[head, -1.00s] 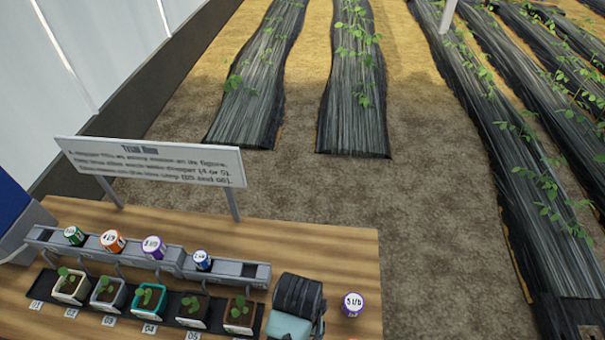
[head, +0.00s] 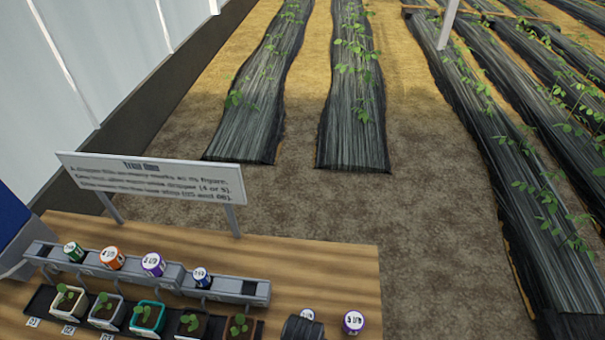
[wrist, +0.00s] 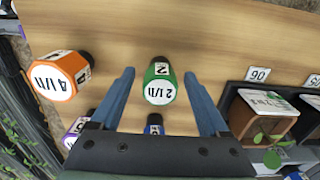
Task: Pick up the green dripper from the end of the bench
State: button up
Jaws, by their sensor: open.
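The green dripper (wrist: 160,85), marked 2 l/h, is on the wooden bench in the wrist view. My gripper (wrist: 159,75) is open, with one blue finger on each side of the dripper. Gaps show between the fingers and the dripper, and how far down the fingers reach is not clear. In the head view, only a dark part of my gripper shows at the bottom edge, and this green dripper is not visible there. A different green dripper (head: 73,251) sits in the grey rail at the left.
An orange dripper (wrist: 60,78), a purple dripper (head: 353,321) and a blue dripper (head: 307,314) stand around the green one. Potted seedlings (wrist: 262,115) are to the right in the wrist view. The grey rail (head: 228,288) and a sign (head: 150,183) stand further along the bench.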

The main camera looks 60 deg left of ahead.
grip_shut()
jog(key=shift+r, duration=0.1)
